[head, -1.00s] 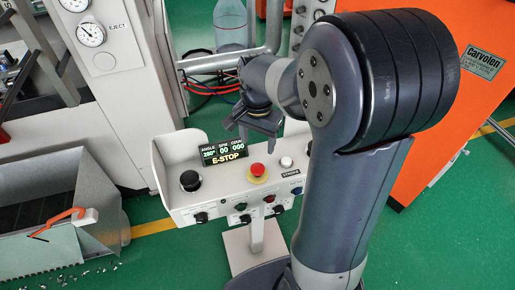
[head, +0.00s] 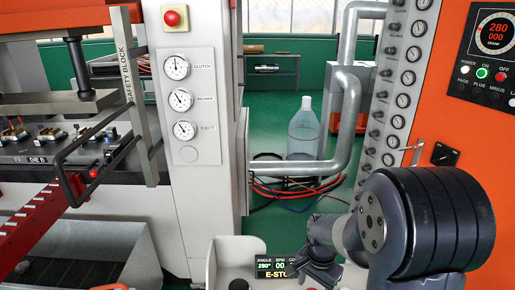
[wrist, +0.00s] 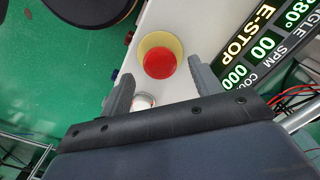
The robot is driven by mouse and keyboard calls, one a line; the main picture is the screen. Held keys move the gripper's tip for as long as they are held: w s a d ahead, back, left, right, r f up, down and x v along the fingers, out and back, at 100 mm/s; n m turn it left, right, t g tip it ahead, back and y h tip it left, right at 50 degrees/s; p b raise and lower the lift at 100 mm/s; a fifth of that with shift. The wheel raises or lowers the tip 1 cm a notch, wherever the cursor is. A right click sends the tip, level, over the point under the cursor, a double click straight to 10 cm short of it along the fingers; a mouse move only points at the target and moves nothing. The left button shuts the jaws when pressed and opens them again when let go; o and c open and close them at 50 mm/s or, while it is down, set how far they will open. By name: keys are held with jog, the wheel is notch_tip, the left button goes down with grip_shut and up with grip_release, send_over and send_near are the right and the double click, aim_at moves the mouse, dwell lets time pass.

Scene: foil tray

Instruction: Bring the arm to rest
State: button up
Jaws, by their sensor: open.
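My gripper (wrist: 160,90) is open and empty in the wrist view, its two fingers apart above the white control console (wrist: 183,18). The red emergency-stop button (wrist: 159,63) on its yellow base lies just beyond the fingertips in that view; I cannot tell the exact gap. The console display (wrist: 262,45) reads E-STOP. In the head view my arm (head: 415,220) is folded at the lower right, and the display (head: 275,268) shows at the bottom edge. The gripper's fingers are mostly cut off at the bottom of the head view.
The press column (head: 195,110) with gauges stands left of centre. A red rail (head: 40,235) and die area lie at the left. A grey pipe (head: 345,130), a clear bottle (head: 303,130) and red hoses (head: 290,188) are behind the console. An orange cabinet (head: 470,140) stands at the right.

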notch_tip(320, 180, down, 3)
jog(key=shift+f+b, duration=0.1)
jog(key=shift+b, duration=0.25)
jog(key=shift+r, duration=0.8)
jog(key=shift+f, duration=0.1)
